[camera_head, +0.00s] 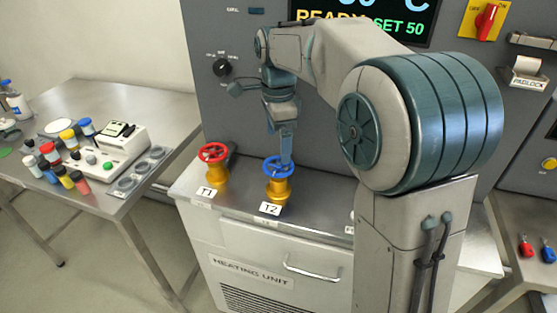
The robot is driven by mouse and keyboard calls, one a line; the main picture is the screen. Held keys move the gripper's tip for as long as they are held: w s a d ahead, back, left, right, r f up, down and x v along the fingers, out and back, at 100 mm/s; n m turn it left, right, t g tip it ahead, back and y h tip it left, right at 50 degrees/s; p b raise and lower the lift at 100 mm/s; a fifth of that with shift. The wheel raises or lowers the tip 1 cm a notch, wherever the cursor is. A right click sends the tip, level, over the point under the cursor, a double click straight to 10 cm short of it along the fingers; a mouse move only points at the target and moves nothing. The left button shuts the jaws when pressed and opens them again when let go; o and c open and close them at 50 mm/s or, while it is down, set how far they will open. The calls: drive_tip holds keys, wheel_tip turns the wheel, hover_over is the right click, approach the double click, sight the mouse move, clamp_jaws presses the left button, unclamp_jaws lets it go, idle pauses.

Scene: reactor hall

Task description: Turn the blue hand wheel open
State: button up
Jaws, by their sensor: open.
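The blue hand wheel (271,169) sits on a yellow valve body (278,189) behind the label T2, on top of the heating unit. My gripper (286,160) points down at the right part of the blue wheel, with its fingertips at or just above the rim. The jaws are open; the gap between the fingers is hard to see from here. I cannot tell whether the fingers touch the wheel. The far right part of the wheel is partly hidden by the gripper.
A red hand wheel (213,152) on a similar yellow valve, labelled T1, stands close to the left. The grey panel wall (235,110) rises behind. A steel table (85,100) with several small bottles stands at left. My arm hides the unit's right part.

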sight(278, 164)
wheel_tip(278, 164, down, 7)
drive_tip(key=shift+r, duration=0.2)
drive_tip(key=c, duration=1)
